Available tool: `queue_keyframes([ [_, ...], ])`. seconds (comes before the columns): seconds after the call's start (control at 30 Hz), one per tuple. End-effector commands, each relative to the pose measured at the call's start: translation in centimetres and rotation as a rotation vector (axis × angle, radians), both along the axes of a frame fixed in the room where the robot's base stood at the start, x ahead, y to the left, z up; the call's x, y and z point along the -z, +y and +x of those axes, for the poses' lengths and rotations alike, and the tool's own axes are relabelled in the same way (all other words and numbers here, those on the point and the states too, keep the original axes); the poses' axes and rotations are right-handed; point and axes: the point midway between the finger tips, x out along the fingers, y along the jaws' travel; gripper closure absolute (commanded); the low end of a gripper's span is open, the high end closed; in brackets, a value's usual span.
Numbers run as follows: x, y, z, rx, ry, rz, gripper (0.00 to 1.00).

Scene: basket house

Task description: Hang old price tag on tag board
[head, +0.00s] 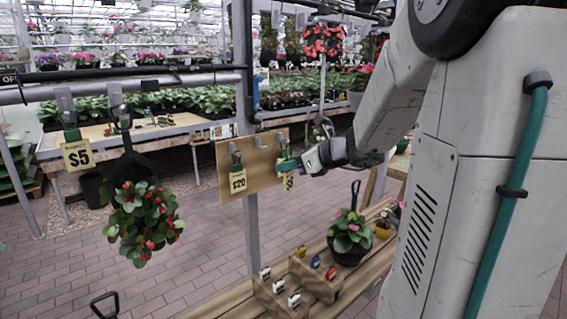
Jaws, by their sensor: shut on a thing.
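The wooden tag board (262,178) is fixed to a grey post in the middle of the head view. A cream "$20" tag (238,182) hangs by a green clip on its left part. My gripper (287,165) comes in from the right, at the board's right part, shut on a second cream tag (288,184). That tag hangs upright in front of the board, its number partly unreadable. I cannot tell whether its clip is on a hook, since the gripper covers that area.
A "$5" tag (77,154) and a hanging red-flowered plant (143,222) are on the rail at left. Below the board, a wooden bench (232,298) holds several small coloured items and a potted pink-flowered plant (349,236).

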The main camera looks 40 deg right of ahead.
Motion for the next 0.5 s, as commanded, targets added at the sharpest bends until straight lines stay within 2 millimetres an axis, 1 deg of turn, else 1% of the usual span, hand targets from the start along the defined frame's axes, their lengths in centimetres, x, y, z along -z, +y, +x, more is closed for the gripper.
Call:
queue_keyframes([
  [0.5,0.3,0.2,5.0,-0.004,0.0,0.001,0.84],
])
